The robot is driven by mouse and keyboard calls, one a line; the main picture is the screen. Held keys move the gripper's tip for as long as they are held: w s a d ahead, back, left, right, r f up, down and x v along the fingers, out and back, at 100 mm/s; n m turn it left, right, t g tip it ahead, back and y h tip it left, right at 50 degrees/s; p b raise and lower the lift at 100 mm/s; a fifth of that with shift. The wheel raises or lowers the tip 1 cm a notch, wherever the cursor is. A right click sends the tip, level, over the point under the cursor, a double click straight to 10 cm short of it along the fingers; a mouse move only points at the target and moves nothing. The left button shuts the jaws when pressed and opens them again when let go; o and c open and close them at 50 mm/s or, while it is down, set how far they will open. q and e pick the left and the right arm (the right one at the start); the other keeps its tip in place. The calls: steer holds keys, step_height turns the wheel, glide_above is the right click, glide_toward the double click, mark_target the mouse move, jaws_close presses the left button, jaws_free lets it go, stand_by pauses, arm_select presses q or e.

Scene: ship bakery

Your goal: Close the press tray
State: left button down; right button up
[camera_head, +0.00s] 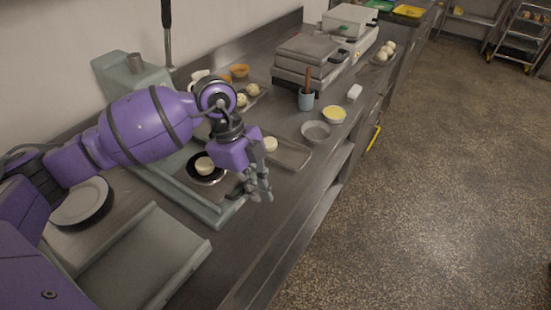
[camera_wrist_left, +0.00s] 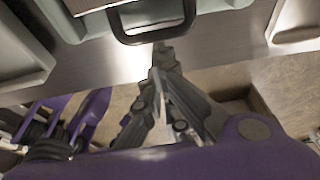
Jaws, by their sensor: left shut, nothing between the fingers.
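The press (camera_head: 130,75) is a pale grey-green machine against the wall at the left. My left gripper (camera_head: 265,195) is shut and empty, pointing down at the tray's front end. In the left wrist view, its fingertips (camera_wrist_left: 160,52) are just below the tray's dark loop handle (camera_wrist_left: 150,38); I cannot tell whether they touch. My left arm hides part of the press. My right gripper is not in view.
A metal tray (camera_head: 292,155) with a dough piece lies right of the gripper. Bowls (camera_head: 334,115), a utensil cup (camera_head: 306,100) and a griddle (camera_head: 310,50) stand farther back. The floor at right is open.

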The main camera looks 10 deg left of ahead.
mark_target(217, 174)
arm_select(q)
steer(key=shift+a, duration=0.1)
steer(key=w+a, duration=0.1)
steer(key=a, duration=0.3)
steer(key=w+a, duration=0.2)
steer(key=a, duration=0.2)
steer(key=w+a, duration=0.1)
steer(key=a, duration=0.3)
steer(key=shift+w, duration=0.2)
steer(key=shift+d+f, duration=0.15)
